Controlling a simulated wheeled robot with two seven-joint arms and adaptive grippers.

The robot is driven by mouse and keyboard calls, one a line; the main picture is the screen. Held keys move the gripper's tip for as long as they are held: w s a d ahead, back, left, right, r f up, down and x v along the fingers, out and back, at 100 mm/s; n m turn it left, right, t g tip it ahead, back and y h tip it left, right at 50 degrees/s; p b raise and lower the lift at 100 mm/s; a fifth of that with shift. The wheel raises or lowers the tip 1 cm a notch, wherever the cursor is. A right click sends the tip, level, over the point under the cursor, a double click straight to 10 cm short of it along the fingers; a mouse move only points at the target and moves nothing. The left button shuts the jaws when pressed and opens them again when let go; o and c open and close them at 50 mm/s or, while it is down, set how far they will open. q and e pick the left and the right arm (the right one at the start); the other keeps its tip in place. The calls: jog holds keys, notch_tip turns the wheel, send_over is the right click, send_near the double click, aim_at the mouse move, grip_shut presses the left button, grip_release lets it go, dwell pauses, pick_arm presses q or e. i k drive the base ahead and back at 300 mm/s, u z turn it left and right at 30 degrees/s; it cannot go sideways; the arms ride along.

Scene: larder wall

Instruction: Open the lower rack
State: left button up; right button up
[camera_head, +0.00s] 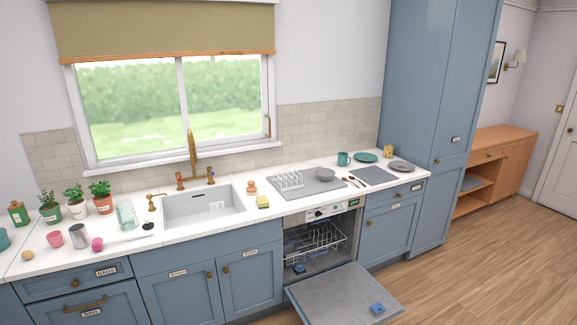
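The dishwasher stands under the counter in the head view, with its door (345,296) folded down and open. Inside it is a white wire rack (316,243), which looks to be within the cavity and not over the door. I cannot clearly tell the lower rack from any upper one at this size. A small blue object (299,268) sits at the lower left of the opening. Another blue piece (377,308) is on the inner face of the door. Neither my left nor my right gripper shows in this view.
The counter above holds a grey mat (304,192) with a white dish rack (289,180), a bowl (324,174) and a teal mug (344,158). A sink (203,205) is to the left. Blue cabinets flank the dishwasher. The wooden floor (470,260) at right is clear.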

aim_at(303, 237)
jog(key=i, duration=1.45)
jog(key=z, duration=1.15)
jog(key=i, duration=0.8)
jog(key=u, duration=1.75)
